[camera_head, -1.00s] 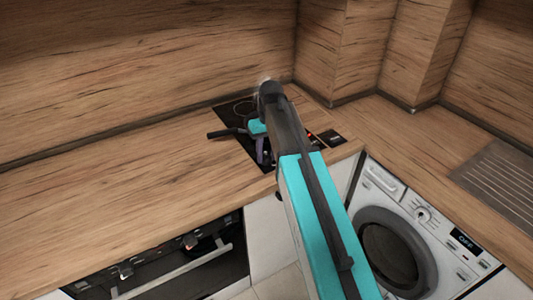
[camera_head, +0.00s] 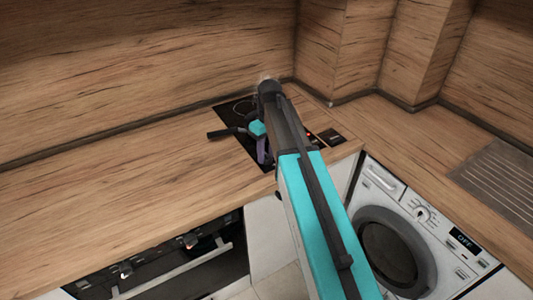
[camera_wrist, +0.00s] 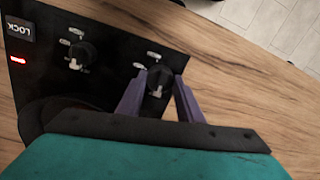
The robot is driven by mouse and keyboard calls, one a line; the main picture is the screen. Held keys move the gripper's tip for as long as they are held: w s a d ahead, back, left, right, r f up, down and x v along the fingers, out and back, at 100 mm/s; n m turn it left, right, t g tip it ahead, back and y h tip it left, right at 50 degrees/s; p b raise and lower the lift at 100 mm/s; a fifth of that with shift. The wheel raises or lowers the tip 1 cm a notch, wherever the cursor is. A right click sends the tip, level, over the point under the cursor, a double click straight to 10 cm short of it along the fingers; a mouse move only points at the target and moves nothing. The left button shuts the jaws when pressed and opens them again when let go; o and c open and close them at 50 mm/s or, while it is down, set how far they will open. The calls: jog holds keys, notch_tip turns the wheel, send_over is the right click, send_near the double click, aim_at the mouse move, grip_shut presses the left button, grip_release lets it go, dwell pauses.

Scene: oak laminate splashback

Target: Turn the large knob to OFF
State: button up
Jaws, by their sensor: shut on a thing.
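Two black knobs stand on the black hob panel in the wrist view. One knob (camera_wrist: 158,80) sits between the purple fingers of my gripper (camera_wrist: 158,92), which are shut on it from both sides. The other knob (camera_wrist: 81,55) stands to its left, clear of the fingers. Small pale marks lie around both knobs, too small to read. I cannot tell for sure which knob is the larger. In the head view my gripper (camera_head: 264,152) is low over the front of the hob (camera_head: 228,115), and my arm hides much of the panel.
A LOCK label (camera_wrist: 19,28) with a red light below it is at the panel's left in the wrist view. Wooden worktop (camera_head: 110,165) surrounds the hob. A washing machine (camera_head: 440,232) stands at the right, and an oven (camera_head: 165,262) at the lower left.

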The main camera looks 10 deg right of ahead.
jog(key=o, duration=1.1)
jog(key=shift+c, duration=0.2)
jog(key=shift+r, duration=0.1)
notch_tip(320, 180, up, 14)
jog(key=b, duration=0.3)
jog(key=shift+w+d+f, duration=0.2)
jog(key=shift+d, duration=0.1)
